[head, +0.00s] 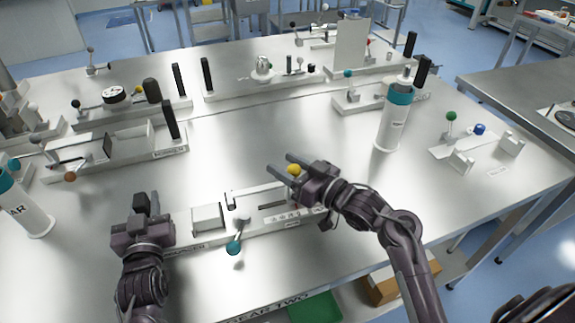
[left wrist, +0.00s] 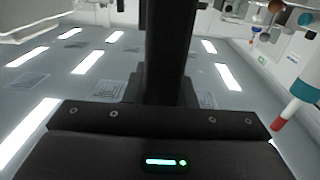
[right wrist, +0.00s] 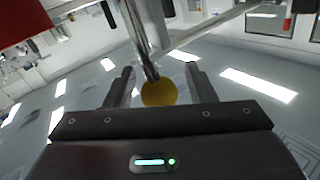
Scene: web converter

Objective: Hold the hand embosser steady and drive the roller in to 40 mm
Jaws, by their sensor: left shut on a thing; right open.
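The hand embosser (head: 270,232) is a low white unit at the front middle of the table, with a block, an arm, a scale strip and a teal-knobbed lever (head: 234,247). My left gripper (head: 146,216) is shut on a black upright handle (head: 140,200) at its left end. That handle fills the middle of the left wrist view (left wrist: 165,50). My right gripper (head: 281,164) is open at the embosser's right part, around a yellow knob (head: 294,169). In the right wrist view the yellow knob (right wrist: 158,93) sits on a metal rod between the two spread fingers, apart from both.
A white bottle with a teal cap (head: 394,118) stands behind my right arm; another stands at the far left (head: 25,208). Similar units line the back and left. Small stands with green and blue knobs (head: 480,128) are at right. The table's centre is clear.

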